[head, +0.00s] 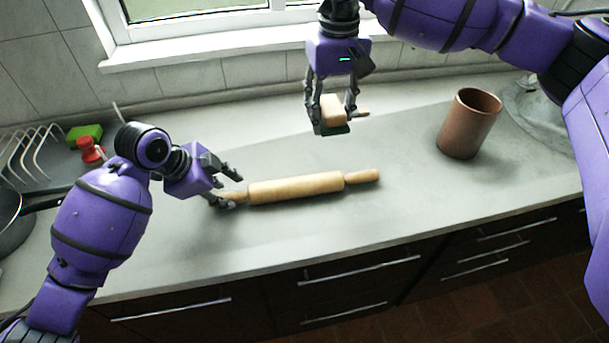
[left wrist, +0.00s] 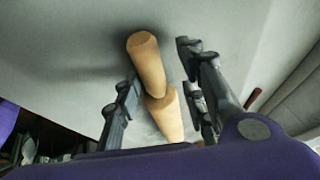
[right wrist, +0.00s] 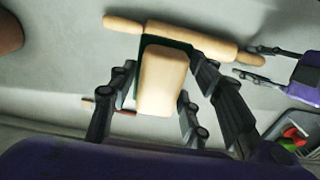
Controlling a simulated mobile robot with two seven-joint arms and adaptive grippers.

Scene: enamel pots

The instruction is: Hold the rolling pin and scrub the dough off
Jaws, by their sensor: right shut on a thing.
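The wooden rolling pin (head: 295,187) lies on the counter, nearly level across the head view. My left gripper (head: 234,191) is open at its left handle. In the left wrist view the handle (left wrist: 147,62) lies between the spread fingers, with no clear grip on it. My right gripper (head: 333,108) is shut on a scrubber, a pale wooden block (head: 334,110) with a dark green underside. It is held above the counter behind the pin; the block (right wrist: 163,78) also shows in the right wrist view. I cannot make out dough on the pin.
A brown cup (head: 470,124) stands at the right, near the sink. A dish rack (head: 33,150), a green sponge (head: 86,133), a red item (head: 91,150) and a dark pan (head: 10,208) are at the left. The counter in front of the pin is clear.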

